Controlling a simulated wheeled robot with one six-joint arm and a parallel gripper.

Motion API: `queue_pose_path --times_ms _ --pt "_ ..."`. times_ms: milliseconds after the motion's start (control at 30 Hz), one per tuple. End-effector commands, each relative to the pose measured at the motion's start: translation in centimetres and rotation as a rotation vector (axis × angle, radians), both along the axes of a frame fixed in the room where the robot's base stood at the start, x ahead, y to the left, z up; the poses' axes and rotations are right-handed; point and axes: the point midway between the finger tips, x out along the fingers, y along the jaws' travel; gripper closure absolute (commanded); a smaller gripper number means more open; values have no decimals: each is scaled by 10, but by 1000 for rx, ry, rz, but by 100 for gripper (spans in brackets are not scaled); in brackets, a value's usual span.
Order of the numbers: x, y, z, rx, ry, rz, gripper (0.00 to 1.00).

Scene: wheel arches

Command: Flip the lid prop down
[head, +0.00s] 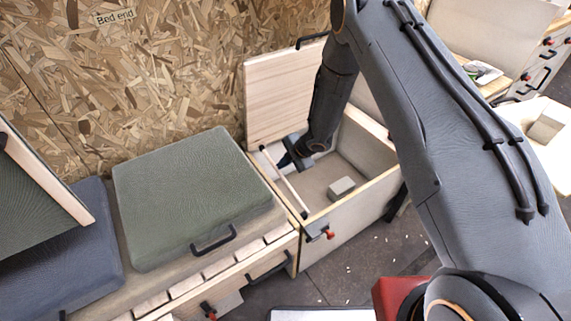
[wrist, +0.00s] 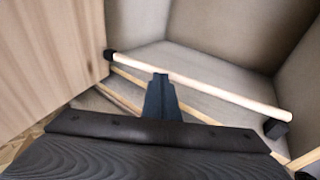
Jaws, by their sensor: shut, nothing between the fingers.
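The lid prop (head: 284,181) is a thin pale rod with dark ends. It slants along the left side of the open box (head: 346,228), from near the lid (head: 284,92) to the front left corner. The pale wooden lid stands raised against the back wall. In the wrist view, the prop (wrist: 200,86) crosses just beyond my gripper (wrist: 160,78), one black end beside the lid. My gripper, also in the head view (head: 285,158), is shut and empty, close to the rod on its right. I cannot tell whether they touch.
A small grey block (head: 341,188) lies on the box floor. A green cushion (head: 188,190) with a black handle lies on the bench to the left. The chipboard wall (head: 180,70) closes the back.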

Motion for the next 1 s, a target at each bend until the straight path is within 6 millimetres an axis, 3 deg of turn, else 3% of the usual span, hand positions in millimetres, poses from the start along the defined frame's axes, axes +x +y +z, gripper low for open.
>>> queue_pose_path --times_ms 100,400,1000 --pt "7 5 -22 0 0 0 100" --pt "14 10 -54 1 0 1 100" --pt "14 10 -62 -4 3 -1 100"
